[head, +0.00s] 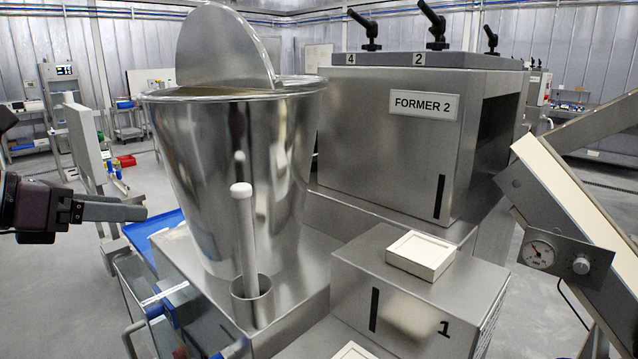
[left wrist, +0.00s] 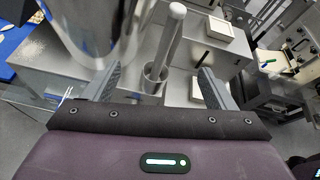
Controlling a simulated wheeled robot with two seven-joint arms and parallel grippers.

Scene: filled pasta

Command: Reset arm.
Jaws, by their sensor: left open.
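My left gripper (head: 112,207) comes in from the left edge in the head view, level with the middle of the steel hopper and apart from it. In the left wrist view its two grey fingers (left wrist: 158,85) are spread wide with nothing held between them. Beyond them a white round-topped stick (head: 244,235) stands upright in a small steel cup (head: 251,300); the stick also shows in the left wrist view (left wrist: 170,40). My right gripper is not in view.
A large steel hopper (head: 215,150) with a raised half lid stands on the machine. Behind it is the FORMER 2 box (head: 385,140). A white square block (head: 420,254) lies on the lower box marked 1. A gauge panel (head: 560,257) is at right.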

